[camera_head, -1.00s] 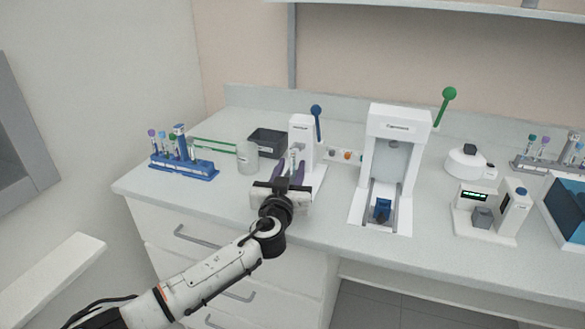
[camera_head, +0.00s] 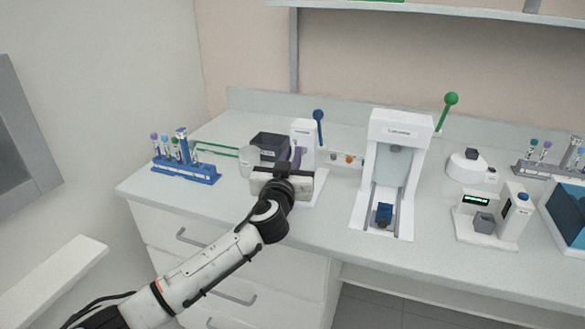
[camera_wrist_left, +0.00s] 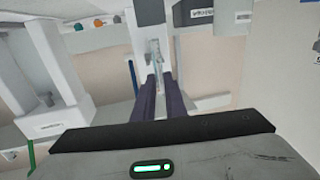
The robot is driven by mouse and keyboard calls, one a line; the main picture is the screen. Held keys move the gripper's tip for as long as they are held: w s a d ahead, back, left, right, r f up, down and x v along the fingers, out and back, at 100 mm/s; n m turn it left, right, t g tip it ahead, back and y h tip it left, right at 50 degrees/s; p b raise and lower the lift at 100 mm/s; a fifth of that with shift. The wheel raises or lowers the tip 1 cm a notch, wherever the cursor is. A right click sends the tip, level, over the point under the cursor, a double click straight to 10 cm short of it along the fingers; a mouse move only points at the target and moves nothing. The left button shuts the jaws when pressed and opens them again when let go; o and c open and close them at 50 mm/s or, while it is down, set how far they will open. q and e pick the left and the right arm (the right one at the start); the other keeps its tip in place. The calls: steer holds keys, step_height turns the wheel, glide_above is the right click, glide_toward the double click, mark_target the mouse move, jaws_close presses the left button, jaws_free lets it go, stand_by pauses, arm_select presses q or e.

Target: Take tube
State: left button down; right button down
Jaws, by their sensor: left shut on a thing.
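My left gripper (camera_head: 297,152) is at the small white device (camera_head: 306,129) with the blue lever. Its dark purple fingers are partly hidden behind my wrist in the head view. In the left wrist view the fingers (camera_wrist_left: 158,82) are close together on a slim clear tube (camera_wrist_left: 156,56), upright in front of the device's white column (camera_wrist_left: 150,20). Whether the tube still touches the device is hard to tell. My right gripper is not in view.
A blue rack (camera_head: 190,174) of capped tubes stands at the left. A clear beaker (camera_head: 249,160) and dark bin (camera_head: 270,145) are close by. A larger white press (camera_head: 402,130) with a green lever stands to the right. Further right are a grey rack and small instruments.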

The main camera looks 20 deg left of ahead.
arm_select(q)
step_height(320, 180, up, 13)
stand_by(0.3)
